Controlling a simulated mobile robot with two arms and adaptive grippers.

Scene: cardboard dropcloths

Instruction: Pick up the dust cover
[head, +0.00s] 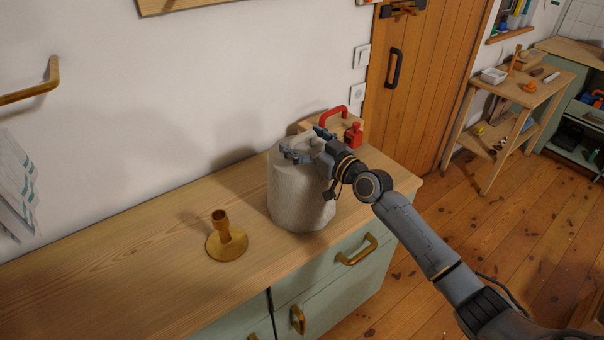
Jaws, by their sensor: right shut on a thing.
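A pale grey-white, rounded cylindrical cover (301,198), which I take to be the dust cover, stands upright at the right part of the wooden counter. My right gripper (292,153) is at its top, shut on it, with the arm coming in from the lower right. The fingers lie across the upper part of the cover. Whatever may be under the cover is hidden. I cannot tell whether its lower edge touches the counter. My left gripper is not in view.
A brass candle holder (227,238) stands left of the cover on the counter (120,268). Behind the cover are a wooden box with a red handle (334,117) and a small red object (353,135). The left counter is clear. A wooden shelf stand (510,95) is far right.

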